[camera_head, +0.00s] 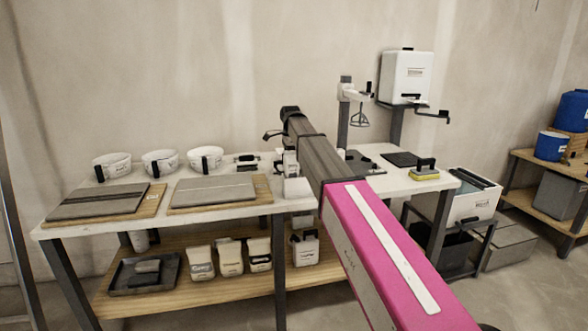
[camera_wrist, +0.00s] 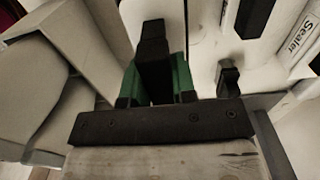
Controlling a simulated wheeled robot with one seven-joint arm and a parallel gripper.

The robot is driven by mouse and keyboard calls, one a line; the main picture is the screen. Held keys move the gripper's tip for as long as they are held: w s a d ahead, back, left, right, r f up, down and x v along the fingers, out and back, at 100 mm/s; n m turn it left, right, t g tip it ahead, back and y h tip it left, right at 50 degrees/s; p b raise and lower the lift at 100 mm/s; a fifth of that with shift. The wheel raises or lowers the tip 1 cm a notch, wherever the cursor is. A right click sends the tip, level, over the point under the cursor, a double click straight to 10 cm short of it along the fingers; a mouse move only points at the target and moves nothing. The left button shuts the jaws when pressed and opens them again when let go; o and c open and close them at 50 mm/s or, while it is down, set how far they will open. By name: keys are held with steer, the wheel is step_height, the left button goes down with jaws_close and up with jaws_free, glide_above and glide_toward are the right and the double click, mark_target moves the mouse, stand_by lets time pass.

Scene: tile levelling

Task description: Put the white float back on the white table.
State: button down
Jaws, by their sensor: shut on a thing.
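In the wrist view my gripper (camera_wrist: 157,82) has its green-padded fingers closed on a black handle, which I take to be the handle of the white float (camera_wrist: 153,45). Pale surfaces show beyond the handle, but the float's outline is hard to make out. In the head view the arm's end hangs low near the middle of the white table (camera_head: 240,204). A small white block (camera_head: 297,187) shows there beside my arm, above the table's front edge. My arm hides the fingers and part of the table.
Two boards with grey tiles (camera_head: 100,202) (camera_head: 213,190) and several white bowls (camera_head: 160,162) occupy the table's left. A yellow float (camera_head: 425,173) and a dark pad (camera_head: 400,159) lie on the right. Bags (camera_head: 230,257) and a jug (camera_head: 305,248) stand on the lower shelf.

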steer(key=shift+d+f, duration=0.4)
steer(key=shift+d, duration=0.25)
steer(key=shift+f, duration=2.05)
steer(key=shift+f, duration=0.1)
steer(key=c, duration=0.9)
jaws_free()
step_height(320, 180, up, 12)
steer(key=shift+r, duration=0.15)
